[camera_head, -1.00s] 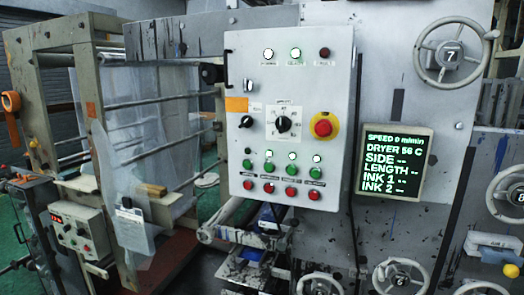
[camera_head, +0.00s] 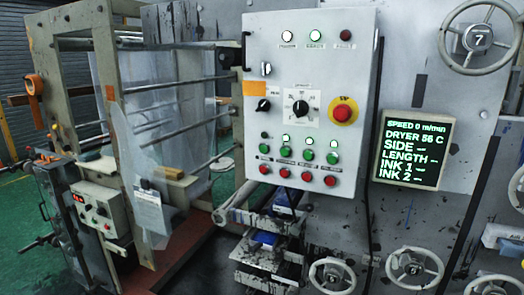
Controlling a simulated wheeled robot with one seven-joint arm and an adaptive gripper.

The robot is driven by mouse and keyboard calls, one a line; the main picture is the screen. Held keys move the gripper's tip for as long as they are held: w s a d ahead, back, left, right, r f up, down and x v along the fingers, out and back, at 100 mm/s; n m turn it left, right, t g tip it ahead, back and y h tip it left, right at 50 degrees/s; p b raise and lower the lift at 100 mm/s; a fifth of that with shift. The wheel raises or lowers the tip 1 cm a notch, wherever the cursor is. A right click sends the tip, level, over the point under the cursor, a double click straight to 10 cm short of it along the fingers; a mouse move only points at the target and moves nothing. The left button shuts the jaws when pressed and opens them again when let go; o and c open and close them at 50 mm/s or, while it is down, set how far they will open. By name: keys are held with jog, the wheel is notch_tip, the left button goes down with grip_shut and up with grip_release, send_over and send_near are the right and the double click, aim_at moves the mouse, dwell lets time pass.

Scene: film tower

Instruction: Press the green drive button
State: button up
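A white control panel (camera_head: 362,110) is mounted on the grey machine near the middle of the view. Several green buttons (camera_head: 308,155) sit in a row on its lower part, with lit white lamps above most of them. The labels beneath are too small to read, so I cannot tell which is the drive button. Several red buttons (camera_head: 307,176) form a row just below. A red mushroom button on a yellow ring (camera_head: 342,112) is at the panel's right. My gripper is not in view.
A display (camera_head: 414,150) right of the panel reads SPEED 0 m/min and DRYER 56 C. Handwheels (camera_head: 479,37) stand out at the right and along the bottom. A frame with clear film (camera_head: 165,100) and a smaller control box (camera_head: 103,209) are at the left. Green floor shows at far left.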

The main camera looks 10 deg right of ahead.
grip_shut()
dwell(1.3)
